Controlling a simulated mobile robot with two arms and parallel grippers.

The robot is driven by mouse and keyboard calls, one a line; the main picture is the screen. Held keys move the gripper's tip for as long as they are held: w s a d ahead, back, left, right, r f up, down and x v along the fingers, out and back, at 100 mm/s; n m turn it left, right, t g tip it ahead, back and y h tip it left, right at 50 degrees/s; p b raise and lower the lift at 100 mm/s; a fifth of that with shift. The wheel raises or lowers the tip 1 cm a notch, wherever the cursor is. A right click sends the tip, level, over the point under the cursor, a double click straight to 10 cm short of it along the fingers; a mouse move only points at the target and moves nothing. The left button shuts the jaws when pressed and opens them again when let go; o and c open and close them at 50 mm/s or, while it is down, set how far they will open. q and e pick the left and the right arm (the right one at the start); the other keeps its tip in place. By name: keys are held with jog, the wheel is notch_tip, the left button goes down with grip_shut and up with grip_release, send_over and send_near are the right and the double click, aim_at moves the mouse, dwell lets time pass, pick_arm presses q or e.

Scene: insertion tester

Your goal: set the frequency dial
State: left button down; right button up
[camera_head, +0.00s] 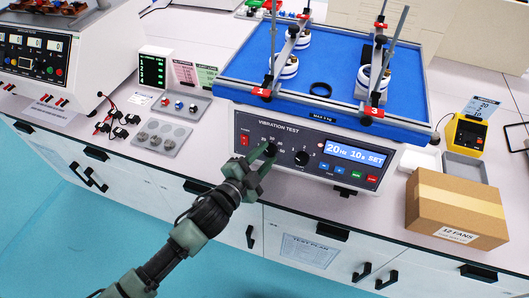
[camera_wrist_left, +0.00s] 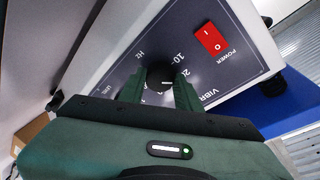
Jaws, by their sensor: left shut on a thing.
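The vibration tester's dark front panel (camera_head: 320,158) faces me under a blue table. The frequency dial (camera_wrist_left: 160,76), a black knob with a white pointer line, sits among numbers and "Hz" in the left wrist view. My left gripper (camera_head: 268,152) is at this dial and hides most of it in the head view. In the wrist view the left gripper's fingers (camera_wrist_left: 160,88) are shut on the dial, one on each side. A second black dial (camera_head: 302,158) is right of it. The display (camera_head: 355,154) reads 20 Hz, 10 s, SET. My right gripper is not in view.
A red power switch (camera_head: 244,140) is left of the dial, and small coloured buttons (camera_head: 355,174) are below the display. A cardboard box (camera_head: 457,208) stands at the right. Trays of small parts (camera_head: 164,137) lie at the left. Clamped rods stand on the blue table (camera_head: 240,68).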

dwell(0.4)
pick_arm(q)
jog(key=c, duration=1)
grip_release()
jog(key=b+v, duration=0.1)
jog(key=v, duration=0.6)
jog(key=shift+s+a+b, duration=0.2)
jog(key=shift+s+b, duration=0.1)
jog(key=shift+s, duration=0.05)
